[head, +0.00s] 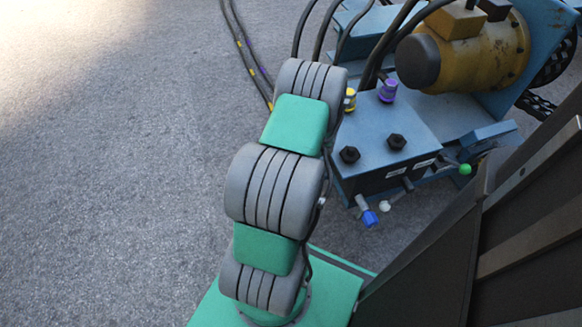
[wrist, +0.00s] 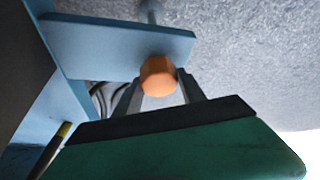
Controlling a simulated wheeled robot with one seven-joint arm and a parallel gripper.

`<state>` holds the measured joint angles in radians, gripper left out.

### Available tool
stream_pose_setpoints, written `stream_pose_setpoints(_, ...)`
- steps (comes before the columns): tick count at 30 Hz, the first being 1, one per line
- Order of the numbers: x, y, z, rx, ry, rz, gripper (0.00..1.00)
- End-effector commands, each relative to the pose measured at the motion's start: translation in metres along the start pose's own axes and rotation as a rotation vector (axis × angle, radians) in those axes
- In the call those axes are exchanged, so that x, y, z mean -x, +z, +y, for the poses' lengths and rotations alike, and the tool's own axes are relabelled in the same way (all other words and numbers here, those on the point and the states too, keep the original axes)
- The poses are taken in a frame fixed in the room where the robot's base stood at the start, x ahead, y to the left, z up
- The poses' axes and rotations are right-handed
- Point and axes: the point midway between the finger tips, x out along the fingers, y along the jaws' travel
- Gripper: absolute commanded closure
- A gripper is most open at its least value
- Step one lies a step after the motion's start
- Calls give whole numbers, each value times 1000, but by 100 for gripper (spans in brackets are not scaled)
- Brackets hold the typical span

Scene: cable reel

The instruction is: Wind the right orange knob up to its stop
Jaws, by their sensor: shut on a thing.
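The orange knob (wrist: 158,76) shows in the wrist view as a small round, faceted piece in front of a blue plate (wrist: 120,38). My gripper (wrist: 160,86) has its two grey fingers on either side of the knob and is shut on it. The finger tips partly hide behind the knob. In the head view my grey and green arm covers the middle, and neither the orange knob nor my gripper can be made out there.
In the head view a blue machine box (head: 385,135) carries black, yellow and purple fittings and levers with blue, white and green ends. A yellow motor (head: 480,55) sits behind it. Black cables (head: 240,40) run over the floor. The grey floor at left is clear.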

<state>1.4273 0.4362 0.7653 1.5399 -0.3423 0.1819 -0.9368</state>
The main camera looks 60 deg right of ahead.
Motion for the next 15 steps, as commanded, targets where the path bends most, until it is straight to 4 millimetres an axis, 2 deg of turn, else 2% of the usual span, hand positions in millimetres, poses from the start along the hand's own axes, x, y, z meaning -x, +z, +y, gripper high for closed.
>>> stream_pose_setpoints(14,0,1,1,12,-2,-2,93)
stream_pose_setpoints(15,0,1,1,12,-2,-2,49)
